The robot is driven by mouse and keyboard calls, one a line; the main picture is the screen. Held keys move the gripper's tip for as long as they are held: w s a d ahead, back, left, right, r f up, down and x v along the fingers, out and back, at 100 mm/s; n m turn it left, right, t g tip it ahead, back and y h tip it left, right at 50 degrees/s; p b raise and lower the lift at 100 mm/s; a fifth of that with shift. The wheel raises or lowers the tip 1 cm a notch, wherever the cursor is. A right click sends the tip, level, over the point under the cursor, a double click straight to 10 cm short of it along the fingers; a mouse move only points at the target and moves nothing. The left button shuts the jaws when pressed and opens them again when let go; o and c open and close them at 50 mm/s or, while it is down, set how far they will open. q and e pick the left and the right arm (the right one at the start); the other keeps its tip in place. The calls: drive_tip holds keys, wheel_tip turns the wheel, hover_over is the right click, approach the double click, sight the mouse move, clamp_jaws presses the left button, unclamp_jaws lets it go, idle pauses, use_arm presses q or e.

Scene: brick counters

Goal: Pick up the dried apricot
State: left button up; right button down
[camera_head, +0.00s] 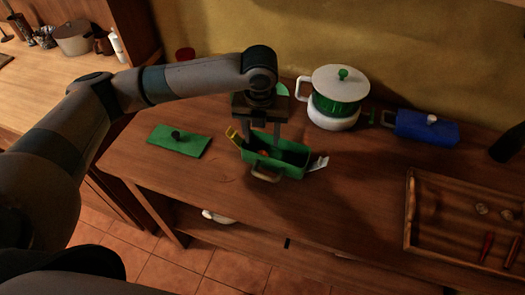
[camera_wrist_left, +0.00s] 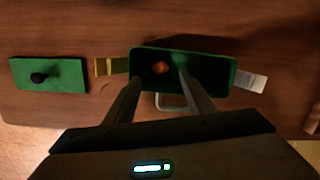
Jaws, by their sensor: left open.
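The dried apricot (camera_wrist_left: 160,68) is a small orange piece inside a green open box (camera_wrist_left: 142,84), left of the box's middle in the left wrist view. In the head view the green box (camera_head: 291,171) stands on the wooden table, and the apricot (camera_head: 263,152) shows only as a small orange spot behind the fingers. My left gripper (camera_head: 264,143) points down over the box. In the left wrist view its two fingers (camera_wrist_left: 158,82) are apart with nothing between them, one on each side of the apricot's line. My right gripper is not in view.
A green lid with a dark knob (camera_head: 179,141) lies left of the box. A green and white pot (camera_head: 338,95) and a blue container (camera_head: 425,128) stand behind to the right. A wooden tray (camera_head: 409,215) is at the right. The table front is clear.

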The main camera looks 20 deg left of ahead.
sight(262, 153)
use_arm(q)
drive_tip(key=shift+w+f, duration=0.1)
drive_tip(key=shift+f, duration=0.85)
drive_tip(key=shift+f+p, duration=0.55)
drive_tip(key=shift+p, duration=0.05)
wheel_tip(262, 153, down, 3)
drive_tip(key=shift+w+f+p, duration=0.1)
drive_tip(key=shift+w+p, duration=0.05)
drive_tip(key=shift+p, duration=0.45)
drive_tip(key=shift+w+f, duration=0.1)
drive_tip(key=shift+f, duration=0.35)
drive_tip(key=c, duration=1.1)
